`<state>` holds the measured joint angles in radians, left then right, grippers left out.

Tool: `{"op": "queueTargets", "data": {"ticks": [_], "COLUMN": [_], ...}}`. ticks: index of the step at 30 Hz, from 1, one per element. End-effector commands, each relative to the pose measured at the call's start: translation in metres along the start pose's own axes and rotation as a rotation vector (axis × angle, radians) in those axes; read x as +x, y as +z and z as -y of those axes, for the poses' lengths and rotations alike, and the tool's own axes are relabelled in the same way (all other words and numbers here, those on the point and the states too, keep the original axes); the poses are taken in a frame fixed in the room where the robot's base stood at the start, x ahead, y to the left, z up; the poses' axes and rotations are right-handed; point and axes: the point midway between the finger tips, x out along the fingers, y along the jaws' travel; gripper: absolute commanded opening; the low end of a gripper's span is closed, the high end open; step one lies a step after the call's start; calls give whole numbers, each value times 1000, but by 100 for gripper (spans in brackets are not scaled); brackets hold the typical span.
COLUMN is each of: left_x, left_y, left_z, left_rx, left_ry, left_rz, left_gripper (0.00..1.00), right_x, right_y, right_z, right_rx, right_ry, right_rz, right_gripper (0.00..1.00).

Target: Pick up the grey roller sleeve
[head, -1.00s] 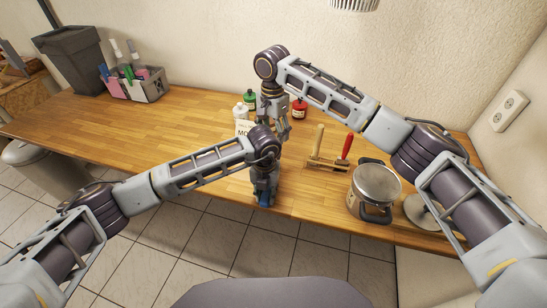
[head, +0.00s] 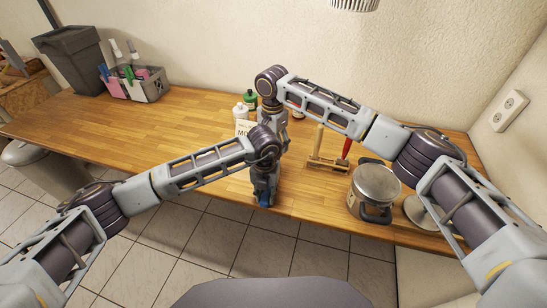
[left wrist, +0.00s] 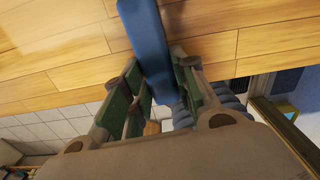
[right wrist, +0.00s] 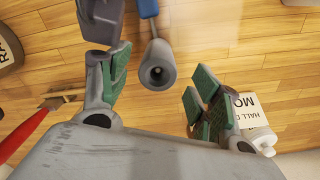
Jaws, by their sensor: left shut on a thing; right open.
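A grey tapered tube with a dark round hole (right wrist: 157,68), which looks like the grey roller sleeve, lies between my right gripper's fingers in the right wrist view. My right gripper (right wrist: 160,95) is open around it, and no finger clearly touches it. A blue bar (left wrist: 148,45) is held by my left gripper (left wrist: 155,95), which is shut on it near the table's front edge. Blue also shows at the grey tube's far end (right wrist: 148,8); I cannot tell whether they are joined. In the head view my left wrist mostly hides the right gripper.
A wooden rack (head: 326,163) with upright handles and a lidded metal pot (head: 376,184) stand to the right. A white bottle (head: 240,111) and a green bottle (head: 250,98) stand behind the grippers. A caddy (head: 140,88) is at the back left.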

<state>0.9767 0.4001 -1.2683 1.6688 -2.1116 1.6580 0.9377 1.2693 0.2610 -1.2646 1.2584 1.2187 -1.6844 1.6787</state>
Motion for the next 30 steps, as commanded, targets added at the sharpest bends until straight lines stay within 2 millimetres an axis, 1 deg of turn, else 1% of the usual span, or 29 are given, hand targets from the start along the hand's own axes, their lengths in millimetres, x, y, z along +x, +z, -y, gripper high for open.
{"op": "queueTargets", "data": {"ticks": [3,6,9,23,24,26,30], "left_x": [0,0,0,0,0,0,0], "left_y": [0,0,0,0,0,0,0], "left_z": [0,0,0,0,0,0,0], "left_rx": [0,0,0,0,0,0,0], "left_ry": [0,0,0,0,0,0,0], "left_rz": [1,1,1,1,1,1,0], "left_gripper": [0,0,0,0,0,0,0], "right_x": [14,23,28,29,29,29,29], "right_y": [0,0,0,0,0,0,0], "right_z": [0,0,0,0,0,0,0], "right_rx": [0,0,0,0,0,0,0], "right_ry": [1,1,0,0,0,0,0], "right_rz": [-1,-1,0,0,0,0,0], "right_gripper": [63,63,63,63,62,54,36]}}
